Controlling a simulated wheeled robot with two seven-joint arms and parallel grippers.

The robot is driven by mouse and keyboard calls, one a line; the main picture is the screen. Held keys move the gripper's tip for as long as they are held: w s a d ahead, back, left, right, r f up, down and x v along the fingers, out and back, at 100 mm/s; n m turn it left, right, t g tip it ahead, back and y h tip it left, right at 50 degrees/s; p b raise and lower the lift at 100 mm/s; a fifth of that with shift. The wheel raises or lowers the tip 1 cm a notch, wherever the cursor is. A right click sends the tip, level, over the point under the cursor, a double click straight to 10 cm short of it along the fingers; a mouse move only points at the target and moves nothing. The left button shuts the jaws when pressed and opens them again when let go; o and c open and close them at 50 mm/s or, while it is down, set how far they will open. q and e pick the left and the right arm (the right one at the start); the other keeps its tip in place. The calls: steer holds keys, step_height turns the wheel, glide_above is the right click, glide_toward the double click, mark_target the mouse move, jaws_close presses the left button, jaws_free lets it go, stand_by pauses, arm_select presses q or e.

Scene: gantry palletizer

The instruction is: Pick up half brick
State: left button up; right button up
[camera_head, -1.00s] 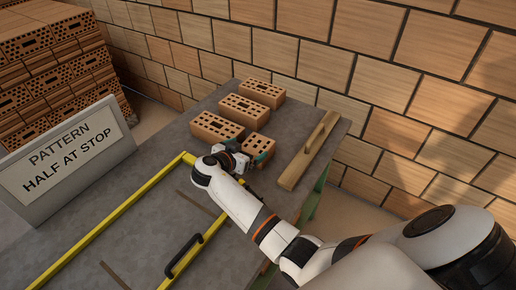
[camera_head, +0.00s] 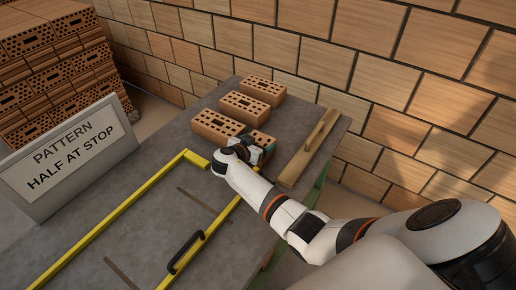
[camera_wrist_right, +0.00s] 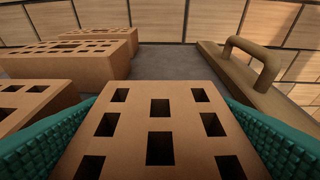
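The half brick (camera_head: 264,138) is a short orange brick with square holes, at the front right of the group of bricks on the grey table. My right gripper (camera_head: 255,147) is at its near side and partly hides it. In the right wrist view the half brick (camera_wrist_right: 160,130) lies between the two teal finger pads, one along each side. No clear gap shows between pads and brick, but I cannot tell whether they grip it. My left gripper is not in view.
Three longer bricks (camera_head: 217,126) stand close by, left of and behind the half brick. A wooden float with a handle (camera_head: 308,150) lies to the right. A yellow frame (camera_head: 120,212), a black handle (camera_head: 185,252) and a pattern sign (camera_head: 70,160) are nearer.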

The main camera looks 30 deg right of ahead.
steer(key=c, duration=0.6)
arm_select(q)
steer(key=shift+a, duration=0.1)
arm_select(e)
steer(key=shift+c, duration=0.6)
